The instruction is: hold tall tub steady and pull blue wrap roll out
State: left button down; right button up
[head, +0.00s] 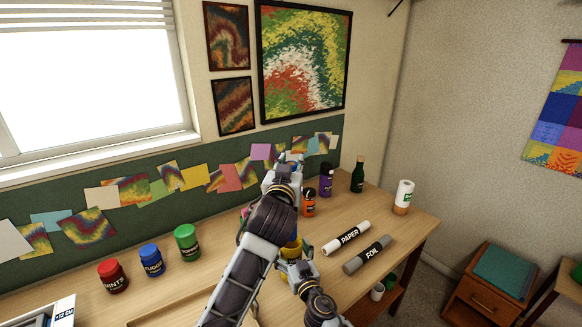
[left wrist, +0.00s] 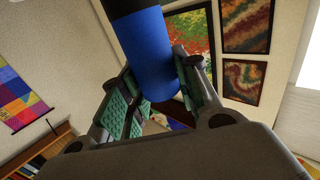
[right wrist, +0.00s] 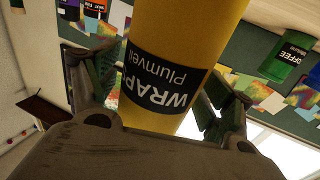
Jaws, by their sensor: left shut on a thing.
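The blue wrap roll (left wrist: 150,50) lies between the fingers of my left gripper (left wrist: 155,95), which is shut on it; one dark end runs out of the left wrist view. In the head view my left gripper (head: 285,170) is raised above the desk, and its arm hides the roll. The tall tub (right wrist: 175,60) is yellow with a black WRAP label. It stands between the fingers of my right gripper (right wrist: 165,100), which looks shut on it. In the head view only a yellow piece of the tub (head: 292,247) shows behind my arms. Its mouth is hidden.
Red (head: 113,275), blue (head: 151,260) and green (head: 187,243) jars stand at the left of the desk. Paper (head: 346,238) and foil (head: 367,254) rolls lie right of the tub. The desk's right end has free room.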

jog(key=shift+s, duration=0.1)
dwell(0.3)
jog(key=v, duration=1.2)
dwell(0.7)
jog(key=shift+d, duration=0.15)
dwell(0.4)
